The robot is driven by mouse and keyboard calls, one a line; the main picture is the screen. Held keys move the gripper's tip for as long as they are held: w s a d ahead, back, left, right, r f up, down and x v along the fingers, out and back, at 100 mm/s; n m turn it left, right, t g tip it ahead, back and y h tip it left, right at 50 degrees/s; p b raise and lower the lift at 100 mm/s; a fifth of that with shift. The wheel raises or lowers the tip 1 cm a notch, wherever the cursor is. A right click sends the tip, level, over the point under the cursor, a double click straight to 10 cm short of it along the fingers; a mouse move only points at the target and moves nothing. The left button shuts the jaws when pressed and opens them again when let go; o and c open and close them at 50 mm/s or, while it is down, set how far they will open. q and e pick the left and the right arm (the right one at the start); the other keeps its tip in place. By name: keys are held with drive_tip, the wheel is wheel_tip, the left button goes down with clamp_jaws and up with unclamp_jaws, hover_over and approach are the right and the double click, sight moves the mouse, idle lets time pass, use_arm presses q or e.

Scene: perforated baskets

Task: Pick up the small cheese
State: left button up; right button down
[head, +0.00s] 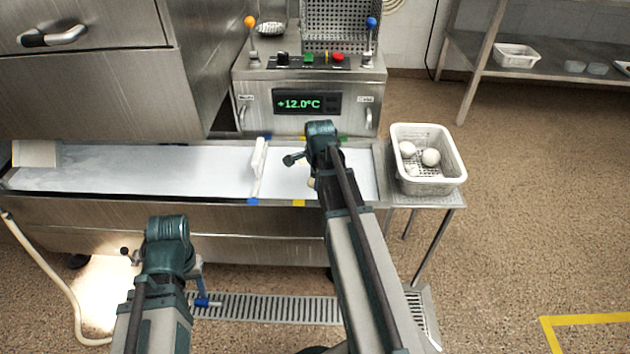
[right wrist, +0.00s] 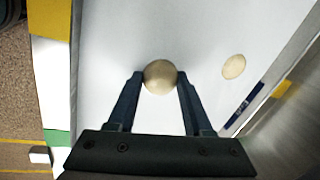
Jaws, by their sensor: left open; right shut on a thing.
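A round, cream-coloured cheese (right wrist: 160,76) sits between the two fingers of my right gripper (right wrist: 160,88) in the right wrist view. The fingers are shut on its sides. A second pale cheese (right wrist: 234,67) lies apart to its right on the white surface and looks smaller. In the head view my right gripper (head: 302,160) is over the right end of the white trough (head: 100,172), and my arm hides most of the cheeses. My left gripper (head: 168,240) is low in front of the trough, away from the cheeses; its fingers are hard to make out.
A white perforated basket (head: 428,186) with several white balls stands on a side shelf right of the trough. A white divider (head: 259,170) crosses the trough left of my right gripper. A control box (head: 309,100) reading +12.0°C stands behind. A floor drain (head: 275,307) lies below.

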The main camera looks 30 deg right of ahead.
drive_tip(key=p+v, duration=0.2)
drive_tip(key=v, duration=0.1)
drive_tip(key=w+p+v, duration=0.1)
drive_tip(key=p+v, duration=0.1)
drive_tip(key=p, duration=0.1)
drive_tip(key=p+v, duration=0.3)
drive_tip(key=shift+w+d+r, duration=0.3)
drive_tip(key=shift+w+r, duration=0.05)
drive_tip(key=shift+r, duration=0.15)
